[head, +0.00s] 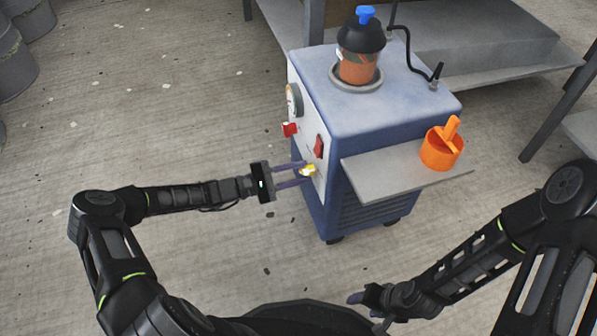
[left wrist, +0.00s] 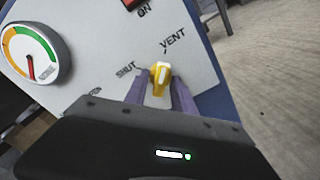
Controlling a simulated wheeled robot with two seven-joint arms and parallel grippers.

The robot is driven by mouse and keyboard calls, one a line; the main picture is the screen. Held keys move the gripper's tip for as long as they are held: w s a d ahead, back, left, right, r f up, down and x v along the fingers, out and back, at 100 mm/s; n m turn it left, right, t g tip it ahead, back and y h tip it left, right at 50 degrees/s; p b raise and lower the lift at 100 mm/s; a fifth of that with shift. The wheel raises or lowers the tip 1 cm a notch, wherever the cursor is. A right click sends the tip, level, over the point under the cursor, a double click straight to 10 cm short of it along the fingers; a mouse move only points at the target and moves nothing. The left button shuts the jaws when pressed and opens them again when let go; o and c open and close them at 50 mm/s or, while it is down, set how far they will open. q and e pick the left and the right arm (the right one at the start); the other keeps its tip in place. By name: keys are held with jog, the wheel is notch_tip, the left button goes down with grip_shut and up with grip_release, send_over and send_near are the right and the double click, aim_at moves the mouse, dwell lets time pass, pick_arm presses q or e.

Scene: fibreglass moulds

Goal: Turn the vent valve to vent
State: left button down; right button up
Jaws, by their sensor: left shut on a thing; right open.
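The yellow vent valve knob (head: 308,170) is on the white front panel of the blue machine (head: 350,120). In the left wrist view the knob (left wrist: 160,78) is between the purple fingers of my left gripper (left wrist: 160,92), which is shut on it. The panel reads SHUT to the knob's left and VENT above it to the right. The knob's white mark points upward, between the two words and nearer VENT. In the head view my left gripper (head: 301,174) reaches the panel from the left. My right gripper (head: 358,298) is open and low at the bottom, away from the machine.
A dial gauge (left wrist: 30,55), a red part (head: 290,129) and a red switch (head: 319,146) are on the same panel. A grey side shelf (head: 385,180) carries an orange cup (head: 441,155). A black-topped canister (head: 359,62) stands on the machine. Floor in front is clear.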

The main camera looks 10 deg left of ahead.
pick_arm(q)
jog(key=c, duration=1.4)
grip_release()
jog(key=shift+s+a, duration=0.1)
jog(key=shift+a, duration=0.05)
jog(key=p+v, duration=0.1)
jog(key=v, duration=0.6)
jog(key=shift+s+a+p, duration=0.2)
jog(key=shift+a+p, duration=0.05)
jog(key=shift+p, duration=0.1)
